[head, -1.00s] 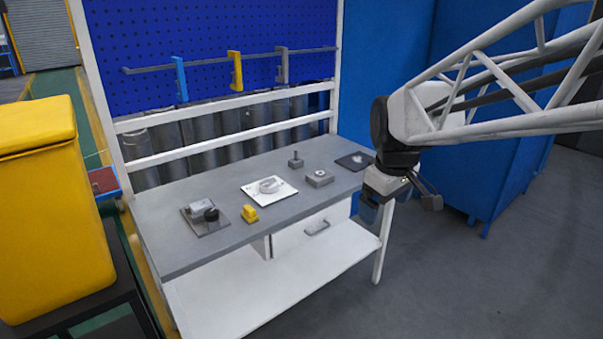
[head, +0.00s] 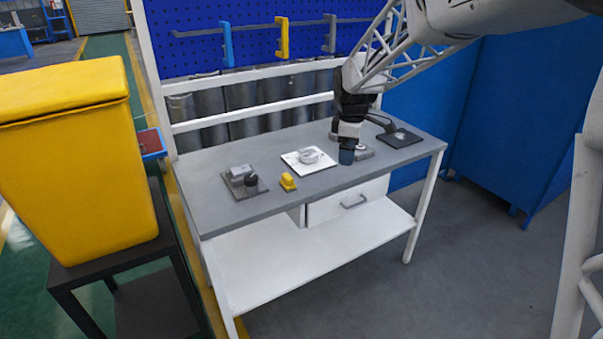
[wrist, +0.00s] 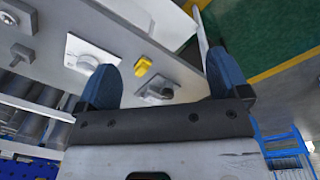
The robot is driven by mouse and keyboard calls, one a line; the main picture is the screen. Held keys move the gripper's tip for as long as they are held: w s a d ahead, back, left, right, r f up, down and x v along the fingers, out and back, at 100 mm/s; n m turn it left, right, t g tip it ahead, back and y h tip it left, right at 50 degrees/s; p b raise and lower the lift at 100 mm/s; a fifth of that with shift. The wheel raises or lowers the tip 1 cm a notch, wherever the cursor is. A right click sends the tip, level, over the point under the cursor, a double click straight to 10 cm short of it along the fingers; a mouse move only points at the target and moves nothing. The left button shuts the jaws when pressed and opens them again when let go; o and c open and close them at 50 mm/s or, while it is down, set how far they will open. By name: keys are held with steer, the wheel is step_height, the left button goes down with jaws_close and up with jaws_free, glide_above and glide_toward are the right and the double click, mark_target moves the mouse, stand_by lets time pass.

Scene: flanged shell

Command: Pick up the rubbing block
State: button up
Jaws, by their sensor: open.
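A small yellow block (head: 288,182), which looks like the rubbing block, sits on the grey bench top near its front edge. It also shows in the wrist view (wrist: 143,66), between my fingers in the picture but well beyond them. My gripper (head: 347,157) is above the right part of the bench, to the right of the yellow block and apart from it. In the wrist view, its two blue fingers (wrist: 163,80) are spread with nothing between them.
A grey plate with a block and black knob (head: 244,182) lies left of the yellow block. A white plate with a round shell (head: 308,159) lies behind it. A grey block (head: 365,153) is partly hidden by my gripper. A dark plate (head: 407,141) lies at right.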

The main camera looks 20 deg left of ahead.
steer(key=w+a+f+n, duration=0.4)
steer(key=w+a+f, duration=0.25)
steer(key=a, duration=0.35)
steer(key=n, duration=0.5)
glide_above(287, 176)
steer(key=shift+g, duration=0.4)
step_height(287, 176, down, 9)
steer(key=shift+d+r, duration=0.1)
steer(key=shift+r, duration=0.1)
steer(key=shift+f, duration=1.3)
steer(key=shift+f, duration=2.6)
steer(key=c, duration=1)
